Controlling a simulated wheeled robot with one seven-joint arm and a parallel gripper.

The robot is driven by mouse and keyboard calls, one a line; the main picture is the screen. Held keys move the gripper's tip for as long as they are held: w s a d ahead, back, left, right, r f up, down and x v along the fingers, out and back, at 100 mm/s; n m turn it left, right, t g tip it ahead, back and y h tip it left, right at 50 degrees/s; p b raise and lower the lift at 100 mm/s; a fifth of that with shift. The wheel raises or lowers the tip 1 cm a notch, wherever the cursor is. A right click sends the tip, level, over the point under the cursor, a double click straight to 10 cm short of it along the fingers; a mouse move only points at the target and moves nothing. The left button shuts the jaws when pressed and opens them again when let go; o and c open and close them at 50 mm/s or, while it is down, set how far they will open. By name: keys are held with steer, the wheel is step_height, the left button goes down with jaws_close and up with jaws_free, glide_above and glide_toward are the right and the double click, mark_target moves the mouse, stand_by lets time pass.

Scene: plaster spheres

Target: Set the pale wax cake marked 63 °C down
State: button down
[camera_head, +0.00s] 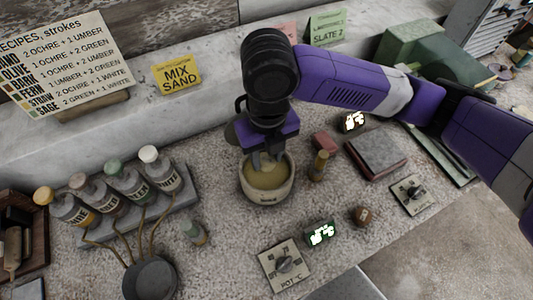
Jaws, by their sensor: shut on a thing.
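My gripper (267,161) points down over the cream pot (268,198), its fingertips at or just above the yellowish contents (265,178). The fingers are shut on a small pale thing, which I take to be the wax cake. The fingers and wrist hide most of it, and no 63 °C mark can be read. I cannot tell whether it touches the contents of the pot.
A brass-coloured cylinder (318,166) and a reddish block (323,141) stand right of the pot. Labelled bottles (125,181) stand left.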

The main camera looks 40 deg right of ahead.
steer(key=shift+f+b, duration=0.45)
steer(key=c, duration=0.8)
jaws_free()
steer(key=shift+c, duration=0.2)
steer(key=shift+r, duration=0.15)
steer(key=shift+r+p, duration=1.45)
steer(key=shift+r, duration=0.45)
steer(key=shift+a, duration=0.1)
